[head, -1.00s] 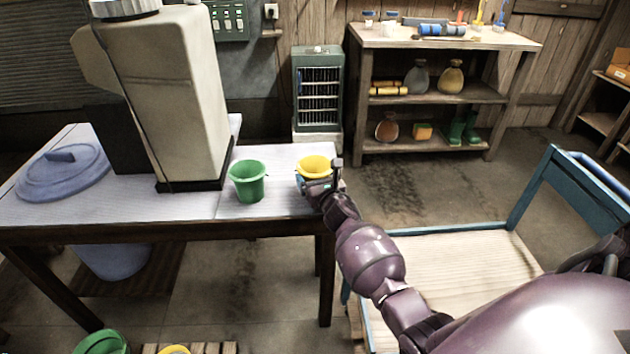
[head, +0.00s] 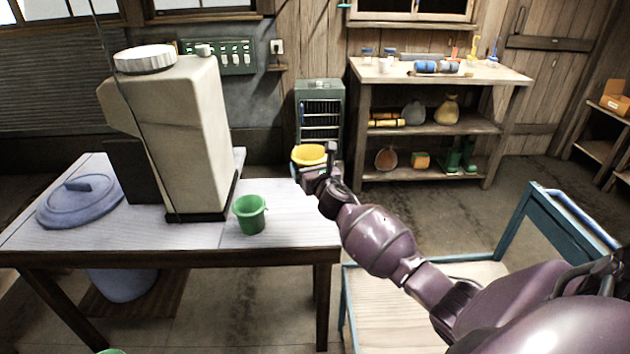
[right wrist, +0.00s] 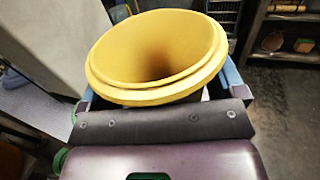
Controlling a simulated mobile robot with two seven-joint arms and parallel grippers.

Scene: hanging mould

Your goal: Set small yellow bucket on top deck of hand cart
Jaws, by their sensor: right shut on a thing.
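The small yellow bucket (head: 308,155) is held by my right gripper (head: 312,172) above the right back edge of the table. In the right wrist view the yellow bucket (right wrist: 155,55) fills the space between the blue fingers, its open rim tilted toward the camera. Its inside looks empty; its lower part is mostly hidden by the gripper. The hand cart (head: 535,225) stands at the lower right, with a blue frame and a pale wooden deck (head: 385,310). My right arm covers part of the cart. My left gripper is not in view.
A green bucket (head: 250,213) stands on the table (head: 190,243) near its right end, beside a tall beige machine (head: 180,130). A blue lid (head: 80,198) lies at the left. A green heater-like cabinet (head: 320,105) and a shelf bench (head: 440,72) stand behind. Floor between the table and bench is clear.

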